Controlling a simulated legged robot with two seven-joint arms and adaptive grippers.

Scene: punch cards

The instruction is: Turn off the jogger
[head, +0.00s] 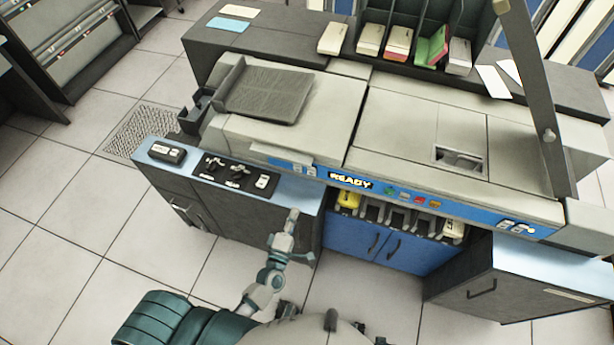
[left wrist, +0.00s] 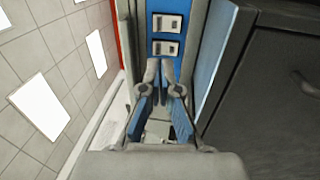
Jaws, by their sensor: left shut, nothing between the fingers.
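My left gripper (head: 292,216) is shut and empty, in front of the machine's blue front strip and below the READY sign (head: 350,180). In the left wrist view its fingertips (left wrist: 160,68) meet just short of a blue panel with two pale switches, an upper one (left wrist: 167,22) and a lower one (left wrist: 167,48). In the head view a small pair of switches (head: 305,170) sits left of the READY sign. A black panel with knobs and a switch (head: 236,177) and a small black box (head: 167,152) lie on the left ledge. No label visibly names the jogger.
A dark ribbed plate (head: 265,93) lies on the pale machine top. Card stacks (head: 398,40) stand in slots at the back. Blue cabinet doors (head: 385,246) and a grey cabinet (head: 480,285) are below. Floor tiles (head: 60,215) at the left are clear.

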